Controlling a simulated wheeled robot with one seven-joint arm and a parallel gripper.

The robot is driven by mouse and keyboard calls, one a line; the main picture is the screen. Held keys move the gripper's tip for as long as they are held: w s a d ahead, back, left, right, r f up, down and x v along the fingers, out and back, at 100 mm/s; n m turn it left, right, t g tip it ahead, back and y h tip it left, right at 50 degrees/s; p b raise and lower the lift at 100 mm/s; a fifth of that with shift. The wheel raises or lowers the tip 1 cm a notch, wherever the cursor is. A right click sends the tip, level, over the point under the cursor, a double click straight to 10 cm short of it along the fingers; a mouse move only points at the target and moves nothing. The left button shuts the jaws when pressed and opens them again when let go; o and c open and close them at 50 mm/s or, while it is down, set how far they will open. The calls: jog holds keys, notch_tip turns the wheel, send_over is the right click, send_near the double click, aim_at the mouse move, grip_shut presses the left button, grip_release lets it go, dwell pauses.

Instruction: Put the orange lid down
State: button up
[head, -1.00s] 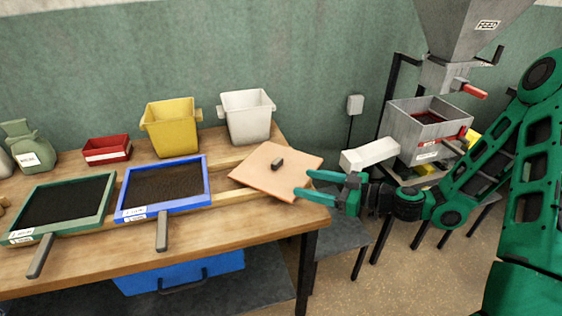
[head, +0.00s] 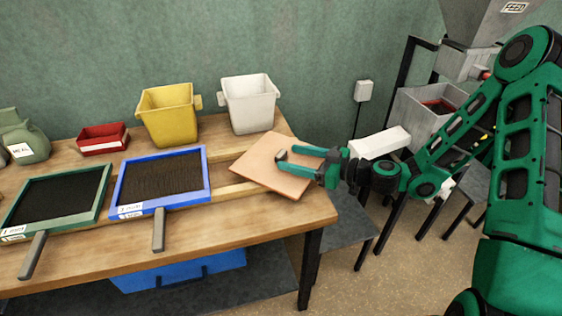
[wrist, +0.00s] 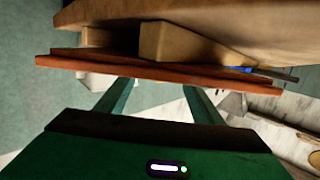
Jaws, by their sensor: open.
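The orange lid (head: 258,166), a flat square board with a small dark knob (head: 281,155), lies at the right end of the wooden table. In the wrist view the lid (wrist: 160,73) shows as a thin orange edge against wooden strips. My gripper (head: 287,159) reaches in from the right over the lid, its green fingers open, with the tips close to the knob. In the wrist view the two fingers (wrist: 157,97) are spread apart. I cannot tell whether they touch the knob, which is hidden in that view.
Wooden rails (head: 240,189) run along the table. A blue-framed tray (head: 163,208) and a green-framed tray (head: 104,190) lie to the left. White (head: 250,105), yellow (head: 168,118) and red (head: 102,140) containers stand behind. A grey metal hopper (head: 425,120) stands at right.

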aim_at(284, 154)
jog(key=shift+r+x, duration=0.2)
jog(key=shift+x, duration=0.95)
jog(key=shift+r+x, duration=0.15)
jog(key=shift+x, duration=1.05)
jog(key=c, duration=1.5)
